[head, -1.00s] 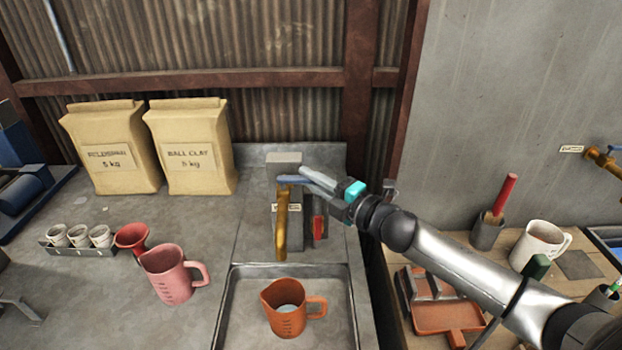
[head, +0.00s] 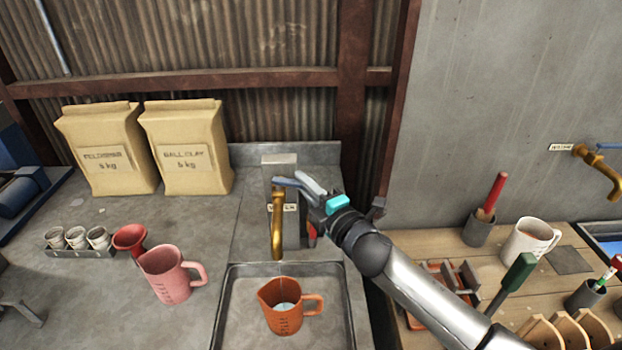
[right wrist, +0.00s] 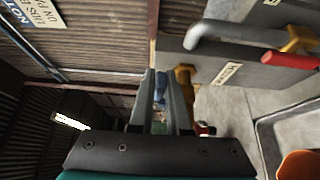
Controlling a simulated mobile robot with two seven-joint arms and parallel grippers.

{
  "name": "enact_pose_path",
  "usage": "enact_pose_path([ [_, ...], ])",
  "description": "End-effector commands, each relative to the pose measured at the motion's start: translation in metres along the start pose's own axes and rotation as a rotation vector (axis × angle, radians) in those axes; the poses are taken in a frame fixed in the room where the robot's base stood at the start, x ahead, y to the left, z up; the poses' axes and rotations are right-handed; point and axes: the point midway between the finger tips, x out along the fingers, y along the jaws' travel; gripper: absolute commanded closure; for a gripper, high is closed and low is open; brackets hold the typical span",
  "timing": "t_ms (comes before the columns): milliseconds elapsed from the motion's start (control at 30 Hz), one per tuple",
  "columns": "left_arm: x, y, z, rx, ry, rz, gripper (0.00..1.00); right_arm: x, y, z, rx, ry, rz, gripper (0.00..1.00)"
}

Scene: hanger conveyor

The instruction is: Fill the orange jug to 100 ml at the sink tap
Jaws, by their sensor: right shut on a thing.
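The orange jug (head: 283,318) stands upright in the sink basin (head: 236,318), below the brass tap spout (head: 278,225). Its handle points right, and a pale patch that looks like water shows inside. I cannot read its level against the marks. No stream shows under the spout. My right gripper (head: 303,183) is shut on the blue tap lever (head: 284,182) above the spout. In the right wrist view the fingers (right wrist: 168,85) have the blue lever (right wrist: 160,90) between them, and part of the orange jug (right wrist: 300,165) shows lower right. My left gripper is not seen.
A pink jug (head: 167,278), a red funnel (head: 130,239) and a rack of small cups (head: 76,238) stand left of the sink. Two clay bags (head: 185,150) stand behind. At right, a wooden bench holds a white mug (head: 530,242) and tools.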

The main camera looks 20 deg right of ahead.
Motion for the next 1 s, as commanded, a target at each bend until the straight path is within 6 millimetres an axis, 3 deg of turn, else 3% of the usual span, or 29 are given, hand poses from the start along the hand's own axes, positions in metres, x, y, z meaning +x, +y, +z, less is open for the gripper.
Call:
enact_pose_path([
  [567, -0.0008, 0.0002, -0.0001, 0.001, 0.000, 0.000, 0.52, -0.0042, -0.0002, -0.0033, 0.001, -0.089, -0.001, 1.00],
  [600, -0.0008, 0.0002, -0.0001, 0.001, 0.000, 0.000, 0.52, -0.0042, -0.0002, -0.0033, 0.001, -0.089, -0.001, 0.84],
  [800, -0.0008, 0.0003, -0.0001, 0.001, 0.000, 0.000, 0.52, -0.0042, -0.0002, -0.0031, 0.001, -0.089, -0.001, 0.62],
  [867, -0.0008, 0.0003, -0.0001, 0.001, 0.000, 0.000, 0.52, -0.0041, -0.0001, -0.0031, 0.001, -0.089, -0.001, 0.55],
  [1000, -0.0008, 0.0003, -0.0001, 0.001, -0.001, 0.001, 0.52, -0.0041, -0.0001, -0.0029, 0.000, -0.089, -0.001, 0.55],
])
